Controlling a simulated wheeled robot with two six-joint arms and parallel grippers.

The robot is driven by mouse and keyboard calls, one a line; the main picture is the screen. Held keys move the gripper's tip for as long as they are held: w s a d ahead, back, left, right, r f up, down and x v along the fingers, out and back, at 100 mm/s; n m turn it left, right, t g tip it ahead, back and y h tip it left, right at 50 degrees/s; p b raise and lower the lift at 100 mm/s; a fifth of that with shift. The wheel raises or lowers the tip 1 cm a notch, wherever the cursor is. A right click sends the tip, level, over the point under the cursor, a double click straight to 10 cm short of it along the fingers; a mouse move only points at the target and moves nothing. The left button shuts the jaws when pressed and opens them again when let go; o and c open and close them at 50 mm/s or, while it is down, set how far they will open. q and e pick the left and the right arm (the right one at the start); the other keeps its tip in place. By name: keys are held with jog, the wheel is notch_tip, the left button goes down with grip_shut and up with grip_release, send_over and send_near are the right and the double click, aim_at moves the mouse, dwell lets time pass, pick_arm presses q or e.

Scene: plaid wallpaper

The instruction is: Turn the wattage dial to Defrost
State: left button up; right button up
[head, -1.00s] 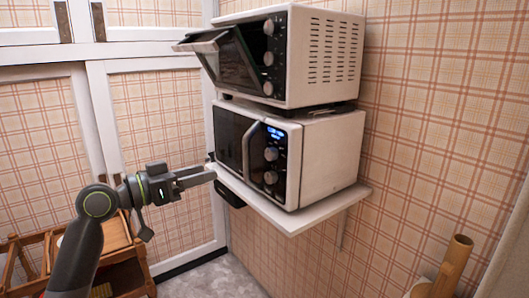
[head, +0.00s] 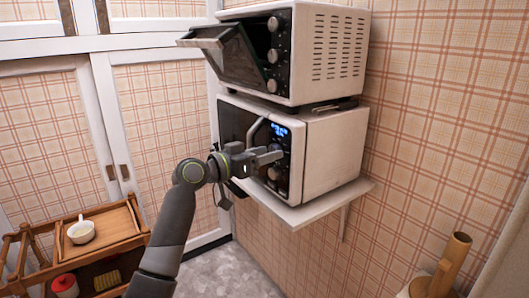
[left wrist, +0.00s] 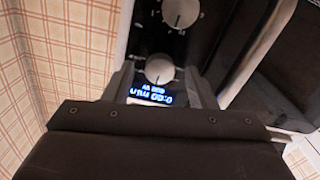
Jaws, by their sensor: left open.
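The white microwave (head: 335,150) stands on a wall shelf, with a lit blue display (head: 281,132) on its black front panel. Its lower dial (head: 273,174) shows in the head view; the upper dial is mostly hidden behind my left gripper (head: 277,156). In the left wrist view, turned over, the upper dial (left wrist: 160,70) is beside the display (left wrist: 150,95), which reads zero minutes. My left gripper (left wrist: 160,85) is open, its fingers on either side of that dial; contact cannot be told. The other dial (left wrist: 180,12) is farther off. I cannot read which dial sets wattage. My right gripper is out of view.
A toaster oven (head: 335,55) with its door (head: 222,55) tilted open sits above the microwave. The microwave's handle (head: 254,133) is close to my left gripper. The white shelf (head: 300,215) juts out below. A wooden trolley (head: 110,240) stands lower left.

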pick_arm(q)
jog(key=c, duration=1)
jog(key=shift+o, duration=0.2)
jog(key=shift+n+p, duration=2.6)
jog(key=shift+n, duration=1.7)
jog(key=o, duration=1)
jog(key=shift+c, duration=0.2)
